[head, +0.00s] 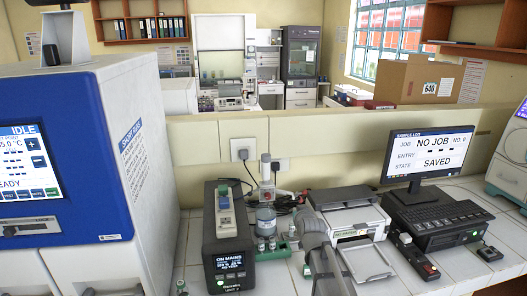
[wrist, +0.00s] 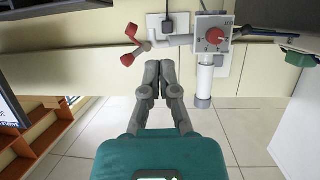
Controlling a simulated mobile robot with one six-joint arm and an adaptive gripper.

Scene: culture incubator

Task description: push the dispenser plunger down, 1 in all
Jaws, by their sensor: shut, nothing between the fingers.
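The dispenser stands on a clear bottle (head: 265,218) on the tiled bench in the head view. Its pale plunger (head: 265,165) points up above the body. The wrist view looks upside down: the dispenser body with a red dial (wrist: 213,38) is at top right. The white plunger column (wrist: 205,78) extends below it in the picture to a grey cap (wrist: 203,102). My gripper (wrist: 158,65) is shut and empty, left of the plunger in that view, with a visible gap. My fingers cannot be made out in the head view, where my grey arm shows.
A dark unit (head: 229,235) stands left of the bottle, and a large blue-and-white incubator (head: 60,170) further left. A printer (head: 348,215) and a monitor (head: 430,155) are at right.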

